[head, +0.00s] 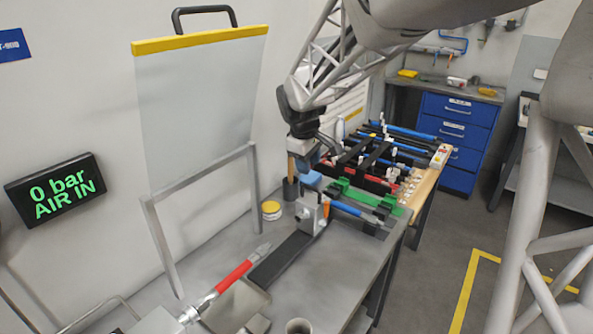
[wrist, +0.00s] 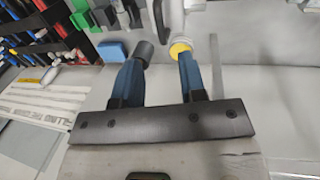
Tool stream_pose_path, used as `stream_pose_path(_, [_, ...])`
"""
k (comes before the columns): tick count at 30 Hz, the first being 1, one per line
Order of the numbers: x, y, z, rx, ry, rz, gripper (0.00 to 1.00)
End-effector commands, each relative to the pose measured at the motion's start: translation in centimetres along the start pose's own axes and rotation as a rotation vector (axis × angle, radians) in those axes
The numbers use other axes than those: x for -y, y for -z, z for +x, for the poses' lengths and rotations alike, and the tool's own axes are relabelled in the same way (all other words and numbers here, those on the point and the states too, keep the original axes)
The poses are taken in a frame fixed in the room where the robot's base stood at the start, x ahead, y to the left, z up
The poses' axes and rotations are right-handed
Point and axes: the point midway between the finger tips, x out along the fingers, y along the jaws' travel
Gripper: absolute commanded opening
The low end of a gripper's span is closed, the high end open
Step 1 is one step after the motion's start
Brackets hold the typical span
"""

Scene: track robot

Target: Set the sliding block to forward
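The sliding block (head: 308,213) is a small grey metal block with a round feature on its face. It stands at the far end of a dark rail (head: 281,259) on the grey bench, with the rail's near part bare. My gripper (head: 307,162) is above and slightly behind the block, apart from it as far as I can tell. In the wrist view my gripper (wrist: 160,62) has its two blue fingers spread, with nothing held between them. A pale metal part shows at the top of that view; I cannot tell whether it is the block.
A dark cup (head: 290,189) and a yellow-lidded tin (head: 271,210) stand close behind the block. A blue block (head: 312,179) is beside the gripper. A red-handled lever (head: 234,276) lies left of the rail. A raised clear guard (head: 200,105) stands at the left. Racked tools fill the bench beyond.

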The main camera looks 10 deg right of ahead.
Motion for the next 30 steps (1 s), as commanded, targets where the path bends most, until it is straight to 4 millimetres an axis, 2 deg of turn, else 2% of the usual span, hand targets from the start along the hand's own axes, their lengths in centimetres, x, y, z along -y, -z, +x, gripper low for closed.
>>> stream_pose_path(14, [0.0,0.0,0.6,0.000,0.000,0.001,0.38])
stream_pose_path(20, [0.0,0.0,2.3,0.001,0.002,0.001,0.38])
stream_pose_path(30, [0.0,0.0,6.2,0.001,0.001,0.001,0.38])
